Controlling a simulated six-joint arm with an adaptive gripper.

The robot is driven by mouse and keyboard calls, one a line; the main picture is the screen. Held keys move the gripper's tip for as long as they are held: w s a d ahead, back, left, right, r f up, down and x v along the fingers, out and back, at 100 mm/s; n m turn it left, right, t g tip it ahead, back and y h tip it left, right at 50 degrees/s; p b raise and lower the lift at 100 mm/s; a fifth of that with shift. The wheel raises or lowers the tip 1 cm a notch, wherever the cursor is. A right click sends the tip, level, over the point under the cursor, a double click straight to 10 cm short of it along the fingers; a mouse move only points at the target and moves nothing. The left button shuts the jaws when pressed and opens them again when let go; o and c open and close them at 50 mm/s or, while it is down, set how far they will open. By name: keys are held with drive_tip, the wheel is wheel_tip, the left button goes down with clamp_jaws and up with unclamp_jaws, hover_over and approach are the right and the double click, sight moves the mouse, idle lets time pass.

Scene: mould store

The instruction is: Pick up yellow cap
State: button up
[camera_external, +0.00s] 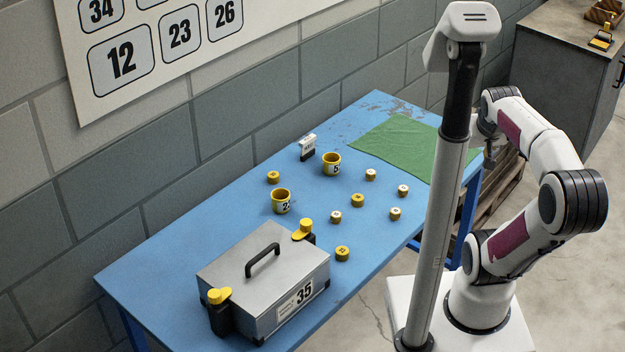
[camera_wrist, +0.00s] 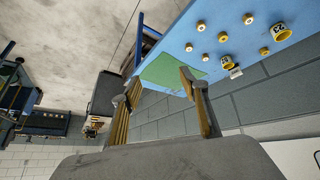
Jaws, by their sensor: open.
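Several small round caps lie apart on the blue table. Three look all yellow: one at the back left (camera_external: 273,177), one in the middle (camera_external: 358,200) and one near the metal box (camera_external: 342,253). Others have pale tops, such as the white-topped cap (camera_external: 403,190).
Two numbered yellow cups (camera_external: 281,201) (camera_external: 331,164) stand among the caps. A grey metal box (camera_external: 262,275) marked 35, with yellow knobs, fills the near end. A small white-and-black item (camera_external: 307,147) stands at the back. A green cloth (camera_external: 395,146) covers the far right. The wall borders the back.

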drive_tip(key=w+d+r+n+t, duration=0.1)
drive_tip(key=w+r+t, duration=0.15)
drive_tip(key=w, duration=0.55)
drive_tip(key=w+d+r+n+t+h, duration=0.15)
drive_tip(key=w+r, duration=0.25)
drive_tip(key=w, duration=0.5)
drive_tip(key=w+r+n+t+y, duration=0.15)
drive_tip(key=w+r, duration=0.25)
drive_tip(key=w, duration=0.4)
drive_tip(key=w+a+f+n+t+y, duration=0.25)
drive_tip(key=w+a+n+y, duration=0.4)
drive_tip(key=w, duration=0.95)
drive_tip(key=a+f+n+g+y, duration=0.3)
drive_tip(key=a+f+n+g, duration=0.1)
drive_tip(key=a+f, duration=0.4)
drive_tip(key=a+f+n+g+y, duration=0.3)
drive_tip(key=a+f+n+g, duration=0.15)
drive_tip(key=f, duration=0.55)
drive_tip(key=s+f+n+g, duration=0.1)
drive_tip(key=s+f+g, duration=0.2)
drive_tip(key=s+f, duration=0.2)
drive_tip(key=s+f+n+g, duration=0.1)
drive_tip(key=s+f+g, duration=0.3)
drive_tip(key=f, duration=0.2)
drive_tip(key=s+f+n+g, duration=0.1)
drive_tip(key=s+f+g, duration=0.3)
drive_tip(key=s+f, duration=0.1)
drive_tip(key=shift+s+d+f, duration=0.35)
drive_tip(key=shift+f, duration=0.2)
